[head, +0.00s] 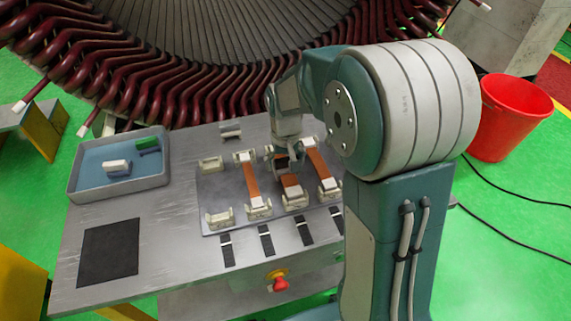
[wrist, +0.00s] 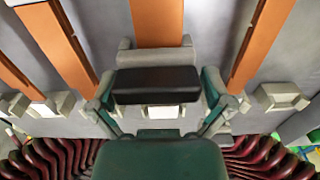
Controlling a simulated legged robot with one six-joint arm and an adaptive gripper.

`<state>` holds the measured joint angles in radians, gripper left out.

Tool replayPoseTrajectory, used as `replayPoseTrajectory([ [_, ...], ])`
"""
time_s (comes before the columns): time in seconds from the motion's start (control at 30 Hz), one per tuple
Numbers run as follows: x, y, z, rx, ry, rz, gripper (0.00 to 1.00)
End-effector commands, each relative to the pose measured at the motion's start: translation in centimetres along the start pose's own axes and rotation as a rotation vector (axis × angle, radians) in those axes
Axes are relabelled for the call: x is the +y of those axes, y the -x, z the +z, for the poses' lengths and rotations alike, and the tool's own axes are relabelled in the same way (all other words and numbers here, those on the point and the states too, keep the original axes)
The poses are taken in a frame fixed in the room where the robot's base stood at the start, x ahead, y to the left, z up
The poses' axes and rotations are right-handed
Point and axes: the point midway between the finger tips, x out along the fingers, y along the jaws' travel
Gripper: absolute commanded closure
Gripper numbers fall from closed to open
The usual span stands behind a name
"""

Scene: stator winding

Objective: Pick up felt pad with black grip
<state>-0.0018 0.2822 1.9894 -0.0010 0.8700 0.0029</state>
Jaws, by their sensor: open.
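The felt pad with the black grip (wrist: 157,84) is in the middle of the wrist view. Its grip is a dark block lying crosswise, with a whitish part just below it. It sits at a pale holder at the end of an orange bar (wrist: 158,22). My gripper (wrist: 159,92) is open, with one teal-and-grey finger on each side of the black grip. I cannot tell whether the fingers touch it. In the head view my gripper (head: 287,164) is low over the far end of the middle orange bar, and the pad there is mostly hidden by it.
Orange bars in pale holders stand close on both sides, such as the left bar (head: 251,180). A grey tray (head: 75,189) holds a white-gripped block (head: 117,168) and a green one (head: 148,145). A dark mat (head: 109,252) lies bare. The large coil ring (head: 180,95) rises behind the table.

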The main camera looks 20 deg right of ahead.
Motion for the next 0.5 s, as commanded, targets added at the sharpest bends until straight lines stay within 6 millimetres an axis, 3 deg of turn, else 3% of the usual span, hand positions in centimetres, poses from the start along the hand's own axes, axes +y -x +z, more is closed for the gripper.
replayPoseTrajectory([
  [0.1,0.05,0.02,-0.02,0.000,0.001,-0.001,0.00],
  [0.23,0.09,0.04,-0.01,0.000,0.000,-0.001,0.58],
  [0.37,0.18,0.03,0.00,-0.001,0.000,-0.002,0.62],
  [0.4,0.18,0.02,0.00,-0.001,0.000,-0.002,0.69],
  [0.5,0.12,-0.01,0.02,-0.002,0.000,-0.001,0.69],
])
